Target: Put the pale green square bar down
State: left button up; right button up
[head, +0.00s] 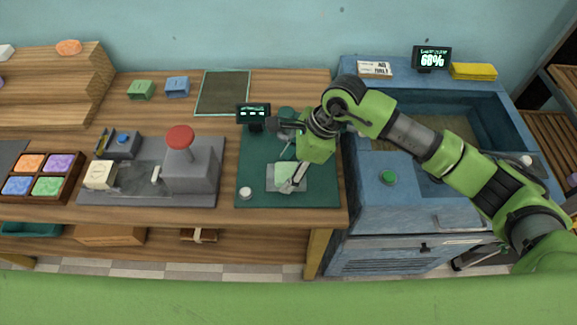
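The pale green square bar (283,170) is at a light grey square plate (273,185) on the dark green mat. My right gripper (290,172) points down right over the bar, with a grey finger in front of it. The fingers partly cover the bar. I cannot tell whether they grip it or whether it rests fully on the plate. My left gripper is not in view.
A small display (253,112) stands at the mat's back left, and a small white round thing (245,193) lies left of the plate. A press with a red knob (180,137) stands further left, beside a tray of coloured bars (75,190). A blue sink unit (380,215) is right.

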jog(key=shift+r, duration=0.15)
jog(key=b+v, duration=0.2)
jog(key=v, duration=1)
dwell(0.4)
